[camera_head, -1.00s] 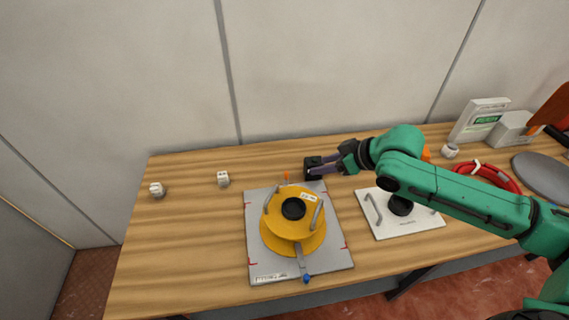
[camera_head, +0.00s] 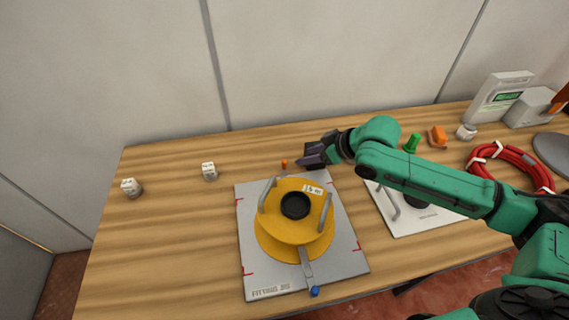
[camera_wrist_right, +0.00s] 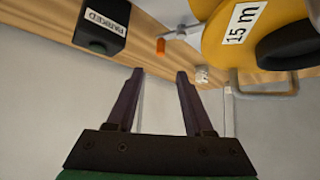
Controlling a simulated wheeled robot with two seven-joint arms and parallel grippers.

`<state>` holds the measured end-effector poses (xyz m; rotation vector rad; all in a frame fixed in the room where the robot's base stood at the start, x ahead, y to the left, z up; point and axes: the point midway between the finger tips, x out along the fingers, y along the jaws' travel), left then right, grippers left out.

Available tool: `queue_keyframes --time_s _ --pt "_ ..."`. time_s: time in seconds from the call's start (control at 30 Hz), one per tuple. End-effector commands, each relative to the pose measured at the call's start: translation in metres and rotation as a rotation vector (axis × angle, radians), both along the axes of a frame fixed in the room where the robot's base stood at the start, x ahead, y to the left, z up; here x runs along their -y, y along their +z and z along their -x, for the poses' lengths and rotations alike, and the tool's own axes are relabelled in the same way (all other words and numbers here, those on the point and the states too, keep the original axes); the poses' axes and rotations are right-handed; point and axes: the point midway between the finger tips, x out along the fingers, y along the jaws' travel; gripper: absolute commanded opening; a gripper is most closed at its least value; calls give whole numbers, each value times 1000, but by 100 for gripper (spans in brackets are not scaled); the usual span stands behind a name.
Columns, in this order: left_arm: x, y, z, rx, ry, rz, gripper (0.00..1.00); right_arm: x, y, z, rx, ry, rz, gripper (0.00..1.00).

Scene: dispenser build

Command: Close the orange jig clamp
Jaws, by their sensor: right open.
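The orange jig clamp (camera_head: 284,164) stands at the far edge of the grey jig plate (camera_head: 263,287), behind the yellow drum (camera_head: 293,226). In the right wrist view its orange tip (camera_wrist_right: 160,46) sits on a pale metal lever beside the drum. My right gripper (camera_head: 310,158) is to the right of the clamp and apart from it. It also shows in the right wrist view (camera_wrist_right: 158,75), with its two fingers apart and nothing between them. A blue-tipped clamp (camera_head: 314,290) is at the plate's near edge, its metal bar reaching to the drum. My left gripper is not in view.
A black block marked PARKED (camera_wrist_right: 100,28) is close to my right gripper. Two white cubes (camera_head: 209,171) (camera_head: 130,187) stand on the left of the wooden table. A white plate (camera_head: 425,220), red cable coil (camera_head: 512,167) and orange object (camera_head: 437,136) are at the right.

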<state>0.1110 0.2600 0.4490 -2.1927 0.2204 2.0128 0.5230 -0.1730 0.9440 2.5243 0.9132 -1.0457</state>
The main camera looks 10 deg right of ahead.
Motion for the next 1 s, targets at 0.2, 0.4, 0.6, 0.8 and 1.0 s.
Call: queue_keyframes --time_s 0.2,0.4,0.6,0.8,1.0 --pt "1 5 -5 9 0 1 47 -29 -41 -32 -3 1 -3 52" --pt "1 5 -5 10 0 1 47 -48 -73 -56 -2 0 -2 52" --pt "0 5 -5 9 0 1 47 -54 -83 -64 1 0 1 52" --pt "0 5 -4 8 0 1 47 -54 -83 -64 0 1 1 44" --pt "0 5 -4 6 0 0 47 -54 -83 -64 0 0 0 0"
